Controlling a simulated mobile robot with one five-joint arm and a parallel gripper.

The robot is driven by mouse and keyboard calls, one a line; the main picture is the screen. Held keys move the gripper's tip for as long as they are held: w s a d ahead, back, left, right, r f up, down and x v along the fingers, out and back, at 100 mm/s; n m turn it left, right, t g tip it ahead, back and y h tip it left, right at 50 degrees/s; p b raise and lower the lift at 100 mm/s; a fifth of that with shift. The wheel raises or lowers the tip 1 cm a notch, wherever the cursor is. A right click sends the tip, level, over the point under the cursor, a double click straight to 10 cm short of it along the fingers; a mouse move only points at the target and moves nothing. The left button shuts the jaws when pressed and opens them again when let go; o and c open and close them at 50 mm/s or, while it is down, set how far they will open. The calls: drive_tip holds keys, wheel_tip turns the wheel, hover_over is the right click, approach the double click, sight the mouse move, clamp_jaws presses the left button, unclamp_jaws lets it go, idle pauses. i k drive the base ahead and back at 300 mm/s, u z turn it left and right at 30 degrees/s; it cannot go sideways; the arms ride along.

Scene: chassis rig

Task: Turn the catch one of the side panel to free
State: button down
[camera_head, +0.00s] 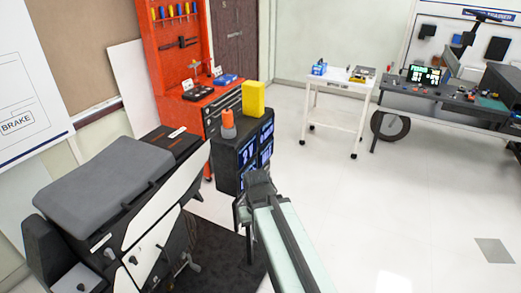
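The chassis rig (108,180) stands at the left, with a grey padded top and white panels on its near side. The lower white side panel (150,248) has small dark knobs on and around it, one of them a knob (133,260) on its face. I cannot tell which is catch one or how it is turned. My gripper (250,198) is right of the rig, above the floor and apart from the panel. It is seen from behind, and its fingertips are too dark to read. I see nothing clearly held.
A dark cabinet (228,165) with an orange-topped bottle (228,124) and a yellow block (253,98) stands beyond my gripper. A red tool bench (190,108) is behind it. A white cart (338,82) stands farther back.

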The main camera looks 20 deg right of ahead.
sight(132, 259)
drive_tip(key=u, duration=1.7)
drive_tip(key=k, duration=1.5)
drive_tip(key=z, duration=1.15)
drive_tip(key=i, duration=1)
